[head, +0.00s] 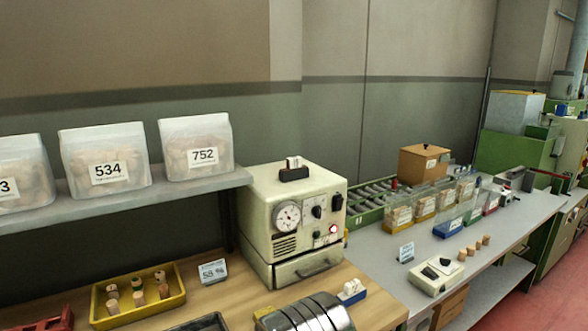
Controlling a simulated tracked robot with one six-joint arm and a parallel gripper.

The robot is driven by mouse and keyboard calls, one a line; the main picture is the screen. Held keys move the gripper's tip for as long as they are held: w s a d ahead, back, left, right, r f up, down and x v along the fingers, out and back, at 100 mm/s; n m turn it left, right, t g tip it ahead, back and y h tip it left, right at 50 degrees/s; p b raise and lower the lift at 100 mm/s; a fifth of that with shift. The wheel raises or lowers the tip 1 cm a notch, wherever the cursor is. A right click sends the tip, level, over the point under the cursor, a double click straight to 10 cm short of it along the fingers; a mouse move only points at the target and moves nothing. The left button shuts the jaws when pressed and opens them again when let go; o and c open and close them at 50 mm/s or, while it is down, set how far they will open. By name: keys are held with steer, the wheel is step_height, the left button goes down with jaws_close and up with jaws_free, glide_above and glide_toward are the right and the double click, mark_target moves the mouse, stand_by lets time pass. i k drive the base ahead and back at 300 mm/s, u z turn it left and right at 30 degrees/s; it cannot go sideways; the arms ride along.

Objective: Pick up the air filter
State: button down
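I cannot pick out an air filter for certain in the head view. A ribbed silver metal object (308,316) lies on the wooden bench at the bottom edge and is partly cut off; I cannot tell what it is. My gripper is not in view.
A cream machine (262,209) with a dial stands on the wooden bench (366,316). A yellow tray (105,318) with several corks is at left. Bags (104,158) stand on a shelf above. The grey table (385,258) at right holds a roller conveyor, clear boxes and a wooden box (423,164).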

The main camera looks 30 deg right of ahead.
mark_target(293, 163)
steer(key=u, duration=3.2)
steer(key=k, duration=1.6)
steer(key=z, duration=0.05)
